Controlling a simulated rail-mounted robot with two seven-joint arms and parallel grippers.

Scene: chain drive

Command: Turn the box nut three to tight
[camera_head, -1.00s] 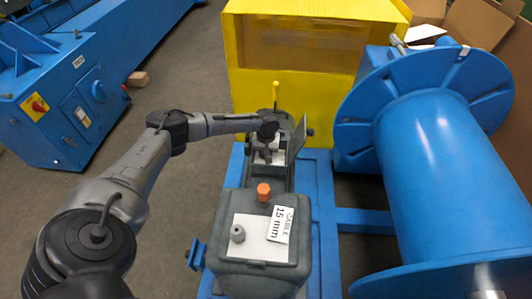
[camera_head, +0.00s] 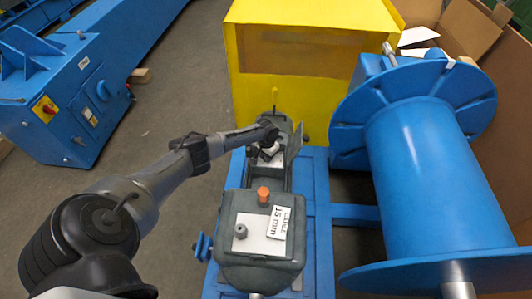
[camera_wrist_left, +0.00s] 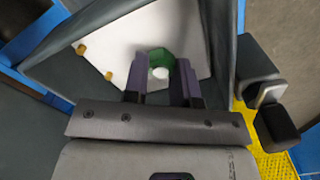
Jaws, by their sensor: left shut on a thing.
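A green hexagonal nut (camera_wrist_left: 158,55) with a pale round centre stands on a white plate (camera_wrist_left: 110,45) inside a grey box in the left wrist view. My left gripper (camera_wrist_left: 160,78) is shut on this nut, with one dark finger on each side. In the head view my left gripper (camera_head: 268,148) is low in the far open part of the grey machine (camera_head: 262,205), and it hides the green nut there. I cannot tell which nut carries the number three.
A yellow cabinet (camera_head: 300,60) stands behind. A large blue cable drum (camera_head: 425,170) stands to the right.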

